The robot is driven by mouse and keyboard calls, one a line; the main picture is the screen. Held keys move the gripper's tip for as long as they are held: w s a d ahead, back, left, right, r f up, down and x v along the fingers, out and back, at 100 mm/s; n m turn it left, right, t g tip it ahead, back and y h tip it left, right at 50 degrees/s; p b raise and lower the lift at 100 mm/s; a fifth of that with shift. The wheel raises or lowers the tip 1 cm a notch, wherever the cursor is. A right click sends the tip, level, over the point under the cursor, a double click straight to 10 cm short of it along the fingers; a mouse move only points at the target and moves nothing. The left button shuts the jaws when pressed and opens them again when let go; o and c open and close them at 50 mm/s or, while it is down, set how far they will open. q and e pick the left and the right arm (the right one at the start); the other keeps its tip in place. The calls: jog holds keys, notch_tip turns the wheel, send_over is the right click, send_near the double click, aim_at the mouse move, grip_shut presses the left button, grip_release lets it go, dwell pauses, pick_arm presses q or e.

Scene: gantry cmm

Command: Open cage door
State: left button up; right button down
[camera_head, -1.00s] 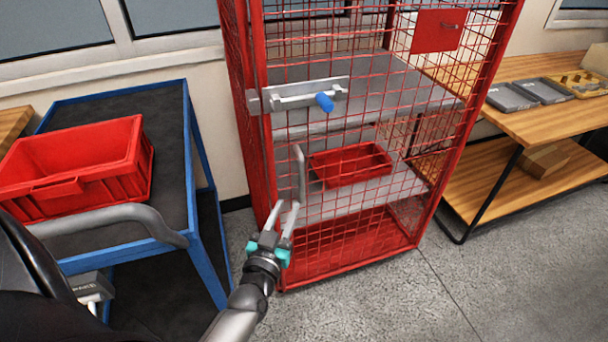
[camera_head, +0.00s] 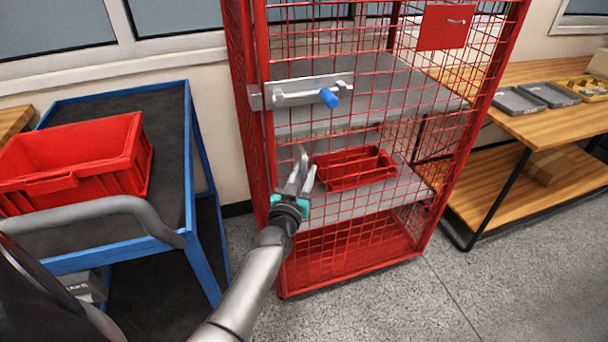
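The cage is a tall red mesh cabinet, and its mesh door (camera_head: 350,215) faces me and looks closed. A grey latch plate with a bar (camera_head: 298,94) is fixed on the door's left side, with a blue knob (camera_head: 329,97) sticking out toward me. My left gripper (camera_head: 306,164) is in front of the mesh, below the latch and blue knob and apart from them. Its two fingers point up with a small gap between them, and nothing shows in it. Whether a finger touches the mesh cannot be told. My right gripper is out of view.
Behind the mesh, a red tray (camera_head: 353,168) sits on a grey shelf. A blue-framed cart (camera_head: 212,262) with a red crate (camera_head: 75,165) stands close on the left. A wooden bench (camera_head: 552,122) with grey trays (camera_head: 518,100) stands on the right. The floor front right is clear.

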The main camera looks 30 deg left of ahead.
pick_arm(q)
grip_shut()
dwell(1.4)
